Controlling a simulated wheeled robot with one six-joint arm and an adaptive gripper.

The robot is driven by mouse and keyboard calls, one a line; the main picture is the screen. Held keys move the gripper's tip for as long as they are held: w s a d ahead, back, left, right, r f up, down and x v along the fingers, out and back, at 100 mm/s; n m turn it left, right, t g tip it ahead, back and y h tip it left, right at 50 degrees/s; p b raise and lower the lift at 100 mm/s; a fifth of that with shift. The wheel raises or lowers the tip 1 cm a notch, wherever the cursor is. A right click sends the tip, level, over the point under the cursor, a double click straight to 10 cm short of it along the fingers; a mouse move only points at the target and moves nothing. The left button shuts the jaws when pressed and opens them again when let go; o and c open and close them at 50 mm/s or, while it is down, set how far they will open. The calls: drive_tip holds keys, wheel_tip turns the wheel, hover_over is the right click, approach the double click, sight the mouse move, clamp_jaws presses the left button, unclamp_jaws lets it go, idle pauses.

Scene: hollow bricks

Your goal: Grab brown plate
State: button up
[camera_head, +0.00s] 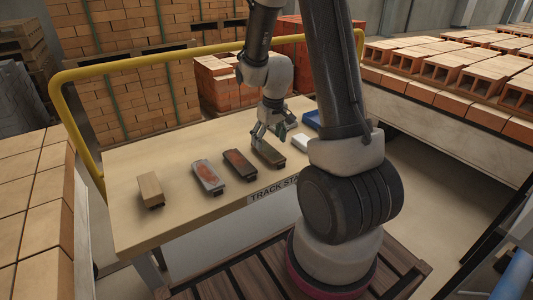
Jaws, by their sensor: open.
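Several plate-like pieces lie in a row on a beige table (185,222). A dark plate with a brown to olive top (268,153) lies right of the middle. My gripper (266,141) is over its far end, pointing down, with its fingers open. I cannot tell whether the fingers touch it. To its left lies a dark plate with a reddish-brown top (238,163). Further left is a grey plate with red patches (209,176). Either of the two brownish plates could be the brown plate.
A white piece (302,142) and a blue object (311,119) are at the right, partly behind my arm. A yellow rail (150,60) runs behind the table. Brick stacks (120,100) stand beyond.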

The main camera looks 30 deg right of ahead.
sight(268, 150)
drive_tip(key=f, duration=0.2)
drive_tip(key=w+f, duration=0.1)
drive_tip(key=f, duration=0.1)
drive_tip(key=shift+d+f, duration=0.1)
drive_tip(key=shift+d, duration=0.1)
drive_tip(key=c, duration=1.5)
clamp_jaws()
